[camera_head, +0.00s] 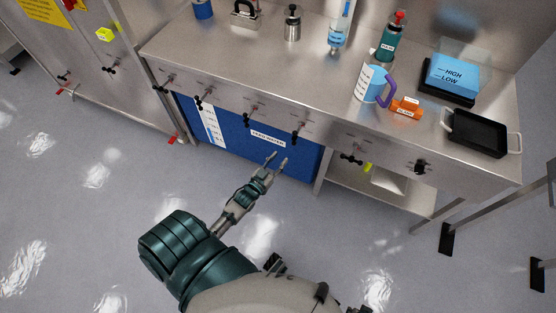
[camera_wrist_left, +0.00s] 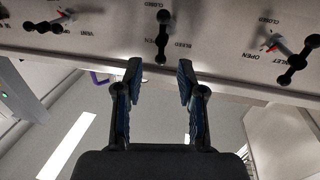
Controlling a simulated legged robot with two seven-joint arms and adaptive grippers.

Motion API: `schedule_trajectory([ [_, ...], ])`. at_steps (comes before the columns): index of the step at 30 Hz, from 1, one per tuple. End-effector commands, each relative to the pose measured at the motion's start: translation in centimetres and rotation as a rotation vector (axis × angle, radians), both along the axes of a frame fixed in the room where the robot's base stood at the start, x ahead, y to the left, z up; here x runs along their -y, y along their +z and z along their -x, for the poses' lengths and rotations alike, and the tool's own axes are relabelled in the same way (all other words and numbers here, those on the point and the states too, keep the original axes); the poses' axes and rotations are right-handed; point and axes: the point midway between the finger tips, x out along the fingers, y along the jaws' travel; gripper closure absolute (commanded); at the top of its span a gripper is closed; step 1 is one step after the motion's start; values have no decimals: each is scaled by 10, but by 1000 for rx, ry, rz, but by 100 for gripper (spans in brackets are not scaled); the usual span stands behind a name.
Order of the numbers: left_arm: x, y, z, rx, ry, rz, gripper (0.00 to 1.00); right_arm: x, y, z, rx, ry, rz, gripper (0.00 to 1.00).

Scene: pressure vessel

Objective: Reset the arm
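My left arm reaches out from the bottom of the head view. Its gripper (camera_head: 277,161) is in front of the blue panel (camera_head: 305,158) below the steel counter. The two fingers stand apart with nothing between them. The left wrist view also shows the open gripper (camera_wrist_left: 160,82), its fingertips just below a panel with valve handles. A black valve handle (camera_wrist_left: 162,38) marked BLEED, with OPEN and CLOSED labels, is straight ahead of the fingers; I see no contact. My right gripper cannot be made out in either view.
The grey floor (camera_head: 80,200) at left is clear.

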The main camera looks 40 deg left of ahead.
Motion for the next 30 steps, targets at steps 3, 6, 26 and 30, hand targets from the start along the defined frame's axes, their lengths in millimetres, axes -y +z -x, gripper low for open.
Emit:
schedule_trajectory([
  [3, 0, 0, 0, 0, 0, 0, 61, 0, 0, 0, 0, 0, 0, 56],
  [6, 0, 0, 0, 0, 0, 0, 61, 0, 0, 0, 0, 0, 0, 56],
  [26, 104, -223, 191, -1059, -120, -76, 61, 4, -63, 26, -26, 8, 4, 56],
  [30, 125, -247, 257, -1289, -165, -110, 61, 5, -76, 34, -30, 10, 4, 56],
])
